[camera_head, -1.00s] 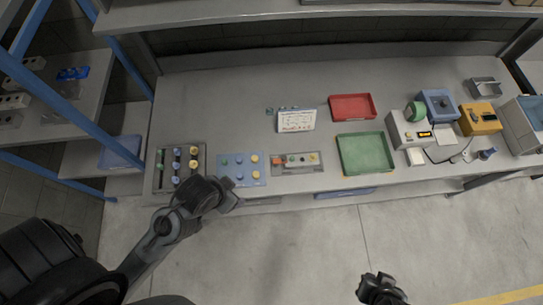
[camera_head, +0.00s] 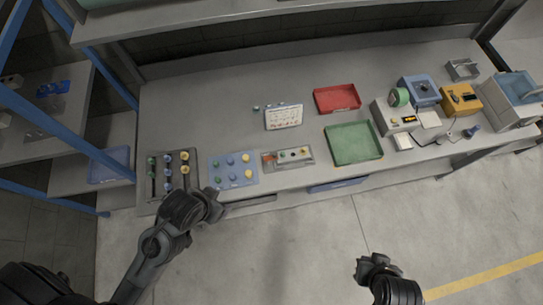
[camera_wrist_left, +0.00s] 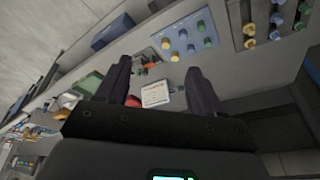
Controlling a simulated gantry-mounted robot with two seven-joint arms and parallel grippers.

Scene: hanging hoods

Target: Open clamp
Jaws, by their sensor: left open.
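I cannot make out a clamp for certain on the bench. A grey fixture (camera_head: 287,157) with an orange-red block and small knobs sits at the bench's front edge; it also shows in the left wrist view (camera_wrist_left: 146,62), partly between my fingers. To its left are a blue panel (camera_head: 233,170) with blue, yellow and green knobs and a dark panel (camera_head: 174,174) with knobs in rows. My left gripper (camera_head: 213,206) is in front of these panels; its fingers are apart and empty in the left wrist view (camera_wrist_left: 160,84). My right gripper (camera_head: 374,268) hangs over the floor, its jaws unclear.
A white sign (camera_head: 284,117), red tray (camera_head: 337,98) and green tray (camera_head: 353,144) stand on the bench (camera_head: 210,110). Several devices, including a yellow one (camera_head: 460,99), crowd its right end. A blue-framed rack (camera_head: 66,140) stands left. The floor in front is clear.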

